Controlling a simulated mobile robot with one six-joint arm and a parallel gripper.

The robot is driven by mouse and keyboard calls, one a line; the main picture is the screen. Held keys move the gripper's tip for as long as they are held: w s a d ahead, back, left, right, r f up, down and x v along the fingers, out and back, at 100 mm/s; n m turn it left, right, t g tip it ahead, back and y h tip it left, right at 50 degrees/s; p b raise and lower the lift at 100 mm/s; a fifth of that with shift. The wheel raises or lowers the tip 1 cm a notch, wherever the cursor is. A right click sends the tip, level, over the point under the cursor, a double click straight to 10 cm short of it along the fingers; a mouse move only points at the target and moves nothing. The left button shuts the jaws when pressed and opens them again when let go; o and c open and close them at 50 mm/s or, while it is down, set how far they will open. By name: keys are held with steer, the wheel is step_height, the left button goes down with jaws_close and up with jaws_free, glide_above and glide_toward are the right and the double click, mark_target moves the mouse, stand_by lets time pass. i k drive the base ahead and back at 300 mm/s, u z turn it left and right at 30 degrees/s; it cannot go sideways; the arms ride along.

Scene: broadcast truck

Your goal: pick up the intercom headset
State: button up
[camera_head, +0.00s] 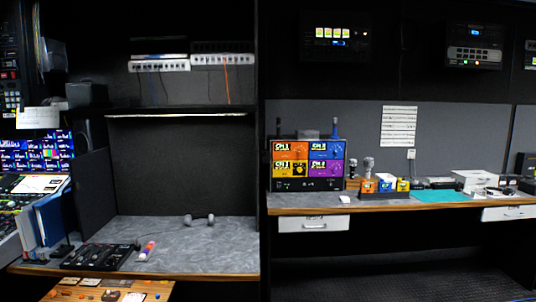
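A small grey object with two rounded ends (199,219) lies on the grey top of the left desk (225,250), in front of the dark back panel. It looks like a headset with two ear cups, but it is too small to be sure. Nothing is seen touching it. My gripper is not in view.
Blue binders (52,215) stand at the far left. The right counter (330,205) holds a colourful four-panel unit (308,164) and small items. The left desk's right half is clear.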

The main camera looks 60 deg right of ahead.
mark_target(266, 156)
steer(key=u, duration=1.15)
steer(key=k, duration=0.15)
steer(key=z, duration=3)
steer(key=i, duration=1)
steer(key=z, duration=0.15)
steer(key=k, duration=0.45)
steer(key=z, duration=0.05)
